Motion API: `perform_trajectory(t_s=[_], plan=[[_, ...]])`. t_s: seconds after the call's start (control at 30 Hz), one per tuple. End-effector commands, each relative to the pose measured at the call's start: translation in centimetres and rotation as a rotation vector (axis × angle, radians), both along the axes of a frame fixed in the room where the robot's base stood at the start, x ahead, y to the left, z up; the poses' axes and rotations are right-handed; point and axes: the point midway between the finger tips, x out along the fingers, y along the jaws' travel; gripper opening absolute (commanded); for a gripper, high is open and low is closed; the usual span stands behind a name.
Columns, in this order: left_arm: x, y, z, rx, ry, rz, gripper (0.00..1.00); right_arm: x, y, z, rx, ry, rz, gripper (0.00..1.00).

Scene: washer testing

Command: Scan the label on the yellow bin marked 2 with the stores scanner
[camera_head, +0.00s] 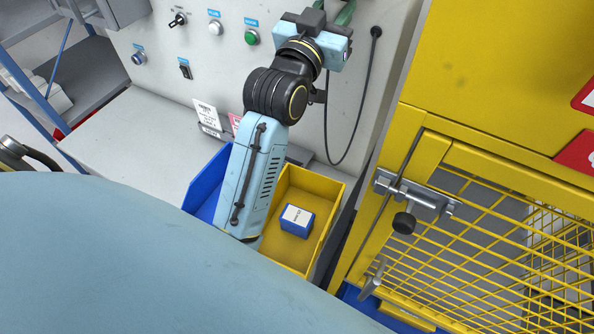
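A yellow bin (334,197) stands on the bench beside the wall panel, with a blue box (297,221) with a pale top inside it. No number or label on the bin shows; its near side is hidden by my arm. My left arm reaches up over the bins, and its end, with the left gripper (325,12), is at the top edge by the panel, where its fingers are not clear. A dark cable (345,160) loops from the panel up to that end. I cannot make out the scanner. My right gripper is not in view.
A blue bin (205,183) stands left of the yellow one. Cards (207,116) stand behind the bins. A yellow mesh cage (470,240) with a latch (415,195) closes off the right. Bare bench (140,140) lies at left; a switch panel (215,60) rises behind.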

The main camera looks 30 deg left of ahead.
Motion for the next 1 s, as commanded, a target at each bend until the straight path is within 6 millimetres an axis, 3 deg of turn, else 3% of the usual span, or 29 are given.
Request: perform_trajectory(t_s=[0.7,1.0], plan=[[-8.7,-0.5,0.1,-0.002,-0.001,0.000,0.08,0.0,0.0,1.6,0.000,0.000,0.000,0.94],[-11.4,-0.7,0.3,-0.001,-0.001,0.000,0.08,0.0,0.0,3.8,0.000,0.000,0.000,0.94]])
